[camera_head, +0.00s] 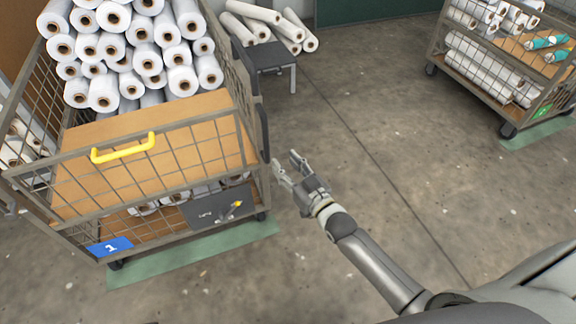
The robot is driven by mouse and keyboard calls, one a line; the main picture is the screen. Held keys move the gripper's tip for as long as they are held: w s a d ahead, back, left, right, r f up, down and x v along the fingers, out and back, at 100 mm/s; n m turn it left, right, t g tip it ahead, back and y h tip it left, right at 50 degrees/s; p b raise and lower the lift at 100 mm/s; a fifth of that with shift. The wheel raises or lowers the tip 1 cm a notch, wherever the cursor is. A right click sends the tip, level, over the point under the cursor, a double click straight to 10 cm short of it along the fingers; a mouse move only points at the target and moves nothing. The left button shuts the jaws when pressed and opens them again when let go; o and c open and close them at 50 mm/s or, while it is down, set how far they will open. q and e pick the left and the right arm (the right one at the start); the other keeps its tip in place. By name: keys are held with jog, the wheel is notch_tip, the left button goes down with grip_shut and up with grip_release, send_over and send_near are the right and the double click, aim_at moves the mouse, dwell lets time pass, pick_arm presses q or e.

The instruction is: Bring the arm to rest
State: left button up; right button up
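My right gripper (287,170) is in the middle of the head view, at the end of my arm that comes in from the lower right. Its two fingers are spread apart, and I see nothing between them. It is just to the right of the front right corner of the wire cart (252,140), over bare floor. I cannot tell whether it touches the cart. My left gripper is not in view.
The cart holds a stack of white rolls (150,60) and has a yellow handle (123,148) and a blue "1" sign (109,246). Another wire cart (480,75) stands at the upper right. The floor between is clear.

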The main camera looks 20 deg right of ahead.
jog(key=shift+s, duration=0.1)
dwell(0.5)
